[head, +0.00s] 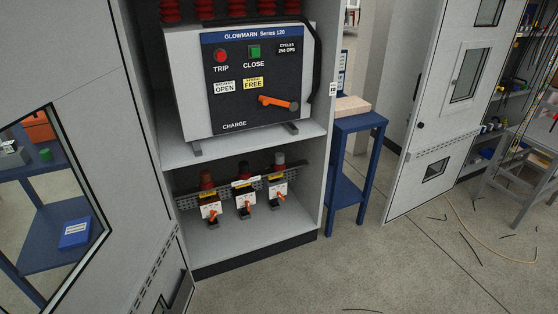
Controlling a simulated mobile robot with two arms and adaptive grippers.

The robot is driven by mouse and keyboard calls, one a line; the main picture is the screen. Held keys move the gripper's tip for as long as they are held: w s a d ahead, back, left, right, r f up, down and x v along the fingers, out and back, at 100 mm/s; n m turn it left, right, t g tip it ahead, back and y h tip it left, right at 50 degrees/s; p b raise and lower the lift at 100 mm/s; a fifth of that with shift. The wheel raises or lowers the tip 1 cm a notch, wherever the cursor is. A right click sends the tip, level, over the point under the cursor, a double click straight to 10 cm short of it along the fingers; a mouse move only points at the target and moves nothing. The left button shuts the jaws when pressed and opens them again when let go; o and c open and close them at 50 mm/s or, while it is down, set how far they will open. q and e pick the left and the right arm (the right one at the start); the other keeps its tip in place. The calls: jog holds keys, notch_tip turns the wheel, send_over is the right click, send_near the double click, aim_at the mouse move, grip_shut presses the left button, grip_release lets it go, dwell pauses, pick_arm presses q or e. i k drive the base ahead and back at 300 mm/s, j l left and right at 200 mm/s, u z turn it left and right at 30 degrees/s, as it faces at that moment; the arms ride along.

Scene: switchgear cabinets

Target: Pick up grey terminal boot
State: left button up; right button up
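The grey terminal boot (279,159) appears as a small grey cap at the top of the rightmost of three small switch units in the cabinet's lower compartment. A reddish-brown boot (206,177) tops the left unit and a dark boot (243,168) sits behind the middle one. Each unit has a pale front, a yellow label and an orange lever. Neither of my grippers is in view.
The breaker (258,80) with its orange charge handle stands on the shelf (245,147) above the units. Open cabinet doors flank the bay, left (95,120) and right (420,150). A blue stand (345,185) is beside the cabinet. Cable pieces litter the floor at right.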

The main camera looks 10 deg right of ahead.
aim_at(279, 157)
jog(key=i+l, duration=0.15)
jog(key=i, duration=0.3)
jog(key=i+l, duration=0.15)
jog(key=i, duration=0.3)
jog(key=i+l, duration=0.15)
jog(key=i, duration=0.35)
jog(key=z, duration=0.05)
